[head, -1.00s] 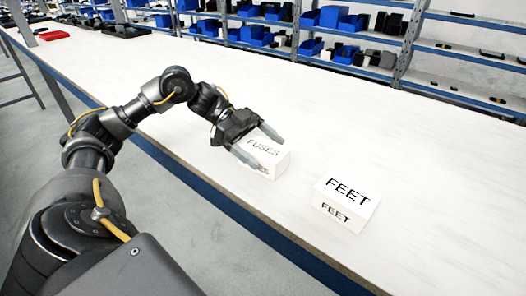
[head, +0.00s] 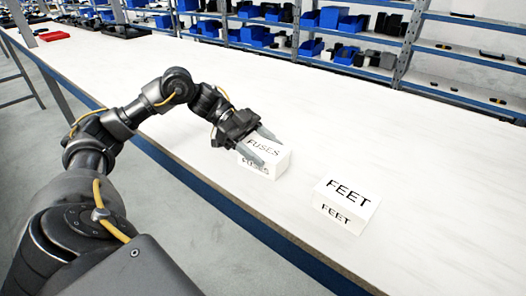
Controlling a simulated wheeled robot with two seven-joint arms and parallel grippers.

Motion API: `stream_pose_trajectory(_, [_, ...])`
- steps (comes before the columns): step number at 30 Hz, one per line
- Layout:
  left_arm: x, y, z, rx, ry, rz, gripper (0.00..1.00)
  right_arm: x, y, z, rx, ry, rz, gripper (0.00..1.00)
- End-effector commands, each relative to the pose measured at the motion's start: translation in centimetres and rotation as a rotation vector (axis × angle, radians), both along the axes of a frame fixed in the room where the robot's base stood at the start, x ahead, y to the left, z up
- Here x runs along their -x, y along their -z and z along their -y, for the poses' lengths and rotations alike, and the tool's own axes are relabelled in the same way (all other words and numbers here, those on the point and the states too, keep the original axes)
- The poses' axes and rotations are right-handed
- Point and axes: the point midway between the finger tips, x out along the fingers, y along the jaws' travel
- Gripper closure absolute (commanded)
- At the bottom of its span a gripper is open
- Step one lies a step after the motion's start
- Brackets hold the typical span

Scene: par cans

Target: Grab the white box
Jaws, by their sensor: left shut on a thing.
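A white box marked FUSES (head: 275,165) sits on the white workbench in the middle of the head view. My left gripper (head: 262,148) reaches it from the upper left and is shut on it, with one finger along its near side and one along its far side. A second white box, marked FEET (head: 346,201), stands apart to the right on the bench and nothing touches it. My right gripper is not in view.
The long white workbench (head: 420,170) has a blue front edge and much clear room behind and right of the boxes. Black trays (head: 122,31) and a red tray (head: 54,36) lie at its far left end. Shelves with blue bins (head: 310,47) stand behind.

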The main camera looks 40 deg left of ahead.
Motion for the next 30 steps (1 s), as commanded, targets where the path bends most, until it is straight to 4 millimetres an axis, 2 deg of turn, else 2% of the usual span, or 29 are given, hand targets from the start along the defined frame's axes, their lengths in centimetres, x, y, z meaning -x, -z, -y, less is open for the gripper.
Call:
stream_pose_trajectory(7, [0.1, -3.1, -0.1, 0.000, 0.001, 0.008, 0.65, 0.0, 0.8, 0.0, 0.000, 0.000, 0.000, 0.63])
stream_pose_trajectory(10, [1.6, -4.9, -1.4, -0.003, -0.003, 0.009, 0.65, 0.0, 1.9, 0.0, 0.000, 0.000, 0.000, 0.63])
stream_pose_trajectory(15, [4.3, -8.9, -3.5, -0.002, -0.005, 0.007, 0.65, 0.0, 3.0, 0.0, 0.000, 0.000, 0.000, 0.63])
stream_pose_trajectory(17, [5.6, -9.1, -4.5, -0.003, -0.006, 0.002, 0.65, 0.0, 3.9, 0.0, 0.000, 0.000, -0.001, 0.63])
stream_pose_trajectory(21, [8.1, -10.7, -6.4, -0.002, -0.005, 0.001, 0.65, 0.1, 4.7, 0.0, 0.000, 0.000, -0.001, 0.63])
stream_pose_trajectory(30, [10.7, -12.5, -8.5, 0.000, -0.001, 0.000, 0.65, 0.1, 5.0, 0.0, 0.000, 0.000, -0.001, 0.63])
